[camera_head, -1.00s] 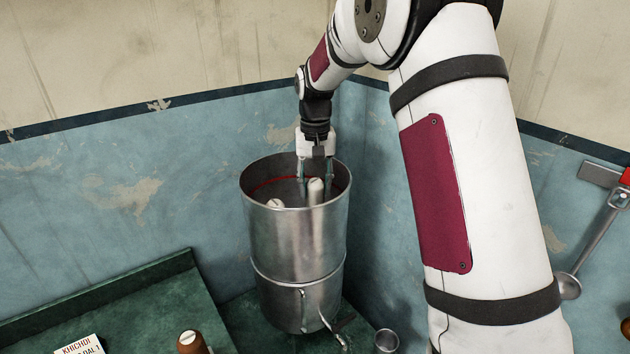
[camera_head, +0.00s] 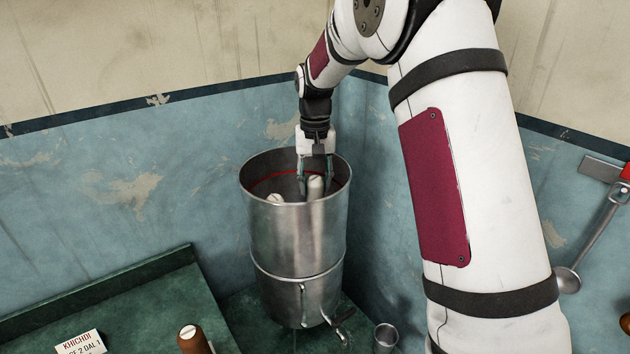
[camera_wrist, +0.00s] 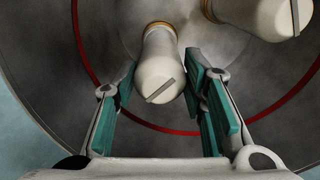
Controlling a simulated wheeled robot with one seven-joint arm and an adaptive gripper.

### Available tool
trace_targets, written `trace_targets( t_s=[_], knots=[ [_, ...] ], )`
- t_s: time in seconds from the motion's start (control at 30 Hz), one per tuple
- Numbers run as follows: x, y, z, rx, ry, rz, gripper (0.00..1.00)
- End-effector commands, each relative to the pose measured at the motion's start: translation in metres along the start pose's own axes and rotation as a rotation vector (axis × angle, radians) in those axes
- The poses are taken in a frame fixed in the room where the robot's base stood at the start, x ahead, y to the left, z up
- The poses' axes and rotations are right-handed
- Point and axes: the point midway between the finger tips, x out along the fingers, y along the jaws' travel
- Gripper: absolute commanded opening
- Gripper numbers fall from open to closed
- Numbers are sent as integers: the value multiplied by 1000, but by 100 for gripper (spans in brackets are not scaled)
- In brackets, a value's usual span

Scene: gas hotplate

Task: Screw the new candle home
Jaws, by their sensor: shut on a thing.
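A pale candle (camera_head: 316,188) with a slotted top stands inside the tall metal vessel (camera_head: 295,240). In the wrist view this candle (camera_wrist: 162,77) is in the middle, its far end meeting a brass-coloured ring. My gripper (camera_head: 315,184) reaches down into the vessel's mouth and is shut on the candle. In the wrist view the teal pads of my gripper (camera_wrist: 162,62) lie on either side of it. A second slotted candle (camera_head: 275,200) stands to the left in the vessel; in the wrist view it is at the upper right (camera_wrist: 262,14). The thread is hidden.
A red line (camera_wrist: 82,50) runs round the vessel's inner wall. A tap (camera_head: 337,328) sticks out low on its front. A small metal cup (camera_head: 386,338) stands at its right. A green ledge (camera_head: 130,300), a lettered card (camera_head: 80,343) and a brown object (camera_head: 195,343) are at left.

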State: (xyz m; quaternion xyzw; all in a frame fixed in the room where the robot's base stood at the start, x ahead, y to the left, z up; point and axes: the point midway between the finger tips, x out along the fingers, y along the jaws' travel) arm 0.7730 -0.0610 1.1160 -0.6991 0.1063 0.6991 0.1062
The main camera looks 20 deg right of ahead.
Motion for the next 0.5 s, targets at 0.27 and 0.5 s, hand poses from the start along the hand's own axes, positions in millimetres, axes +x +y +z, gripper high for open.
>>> trace_targets(
  t_s=[0.27, 0.5],
  knots=[
    [4, 0, 0, 0, 1, 0, 9],
    [7, 0, 0, 0, 2, 0, 9]
  ],
)
